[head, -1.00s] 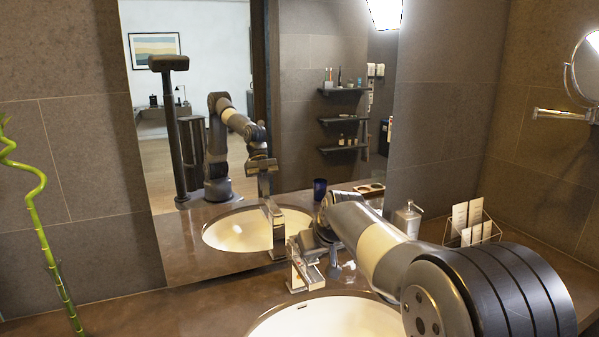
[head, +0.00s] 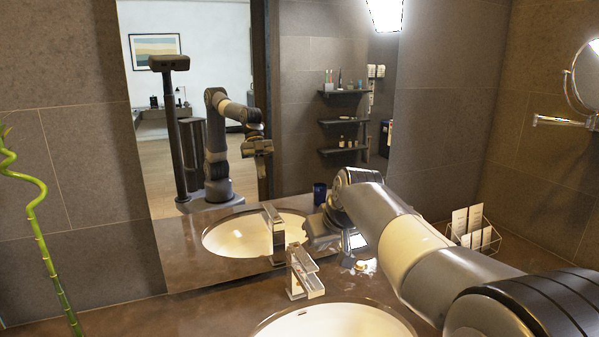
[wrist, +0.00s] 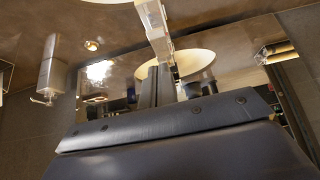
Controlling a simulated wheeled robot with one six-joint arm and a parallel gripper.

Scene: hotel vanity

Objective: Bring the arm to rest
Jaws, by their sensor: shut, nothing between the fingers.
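My arm reaches in from the lower right of the head view, over the counter. My gripper (head: 321,232) is above the counter, to the right of the faucet (head: 300,272) and apart from it. My arm partly hides it. In the wrist view the two dark fingers (wrist: 158,82) are together with nothing between them. The faucet also shows beyond them at the top (wrist: 155,30). The mirror reflects my arm and gripper.
The sink basin (head: 335,322) is in front of the faucet. A mirror (head: 225,75) stands behind the counter. A wire rack with cards (head: 475,238) is at the right, and a bamboo stalk (head: 45,245) at the left. The soap dispenser (wrist: 53,65) shows in the wrist view.

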